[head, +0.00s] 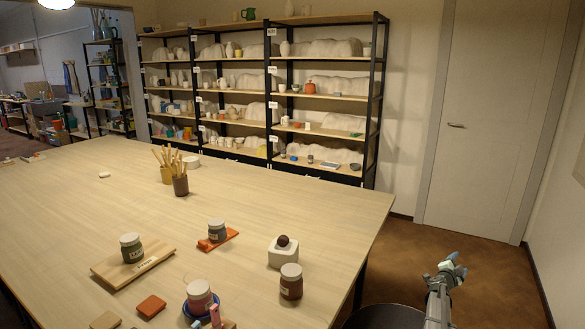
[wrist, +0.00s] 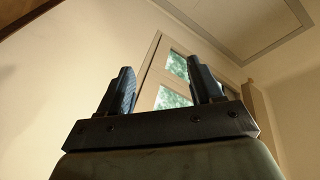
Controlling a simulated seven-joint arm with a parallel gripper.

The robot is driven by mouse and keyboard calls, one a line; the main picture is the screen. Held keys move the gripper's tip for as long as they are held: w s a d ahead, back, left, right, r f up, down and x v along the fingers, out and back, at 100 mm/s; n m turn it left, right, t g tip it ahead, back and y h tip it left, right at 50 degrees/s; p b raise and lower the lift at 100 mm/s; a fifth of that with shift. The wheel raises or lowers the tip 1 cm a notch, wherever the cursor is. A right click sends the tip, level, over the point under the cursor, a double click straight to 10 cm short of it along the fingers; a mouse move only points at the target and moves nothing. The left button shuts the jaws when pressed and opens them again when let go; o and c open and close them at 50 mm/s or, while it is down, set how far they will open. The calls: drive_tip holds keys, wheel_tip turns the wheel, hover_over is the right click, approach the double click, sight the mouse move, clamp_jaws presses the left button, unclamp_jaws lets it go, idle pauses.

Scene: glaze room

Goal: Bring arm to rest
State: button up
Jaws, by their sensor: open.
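My gripper shows at the lower right of the head view (head: 452,268), off the right side of the table and in front of the floor by the door. It is raised clear of the table and touches nothing that I can see. In the wrist view, the two dark fingers of my gripper (wrist: 160,88) stand apart with an empty gap between them. Behind them are only walls, a window and the ceiling. The gripper is open and holds nothing.
The wooden table (head: 90,200) carries a jar on a board (head: 131,247), a jar on an orange tile (head: 217,230), a brown jar (head: 291,282), a white block with a dark ball (head: 283,252) and brush pots (head: 180,184). A dark bin (head: 385,317) stands below my arm. Shelves (head: 330,97) line the back.

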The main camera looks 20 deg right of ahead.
drive_tip(key=w+a+f+n+t+y, duration=0.2)
drive_tip(key=w+a, duration=0.4)
drive_tip(key=a, duration=0.6)
drive_tip(key=w+a+f+n+t+y, duration=0.1)
drive_tip(key=w+a+f+n+t, duration=0.15)
drive_tip(key=w+a, duration=0.6)
drive_tip(key=w+a+f+n+t+y, duration=0.1)
drive_tip(key=w+a+n+t+y, duration=0.2)
drive_tip(key=a, duration=1.2)
drive_tip(key=s+a+f+n+g+y, duration=0.1)
drive_tip(key=a+f+n+y, duration=0.3)
drive_tip(key=a, duration=0.7)
drive_tip(key=s+a+f+n+g+y, duration=0.1)
drive_tip(key=a+f+n+y, duration=0.15)
drive_tip(key=a+f, duration=0.6)
drive_tip(key=s+a+f+n+g+y, duration=0.2)
drive_tip(key=s+a+f+n+g, duration=0.15)
drive_tip(key=s+a+f, duration=0.45)
drive_tip(key=s+a+f+n+g+y, duration=0.25)
drive_tip(key=s+a+f+g, duration=0.2)
drive_tip(key=s+a, duration=0.7)
drive_tip(key=s+d+f+n+g, duration=0.1)
drive_tip(key=s+g, duration=0.5)
drive_tip(key=s, duration=1.5)
drive_tip(key=s+d+f+n+g+h, duration=0.1)
drive_tip(key=s+f+g, duration=0.2)
drive_tip(key=s, duration=1.7)
drive_tip(key=g, duration=0.2)
drive_tip(key=shift+s+g, duration=0.35)
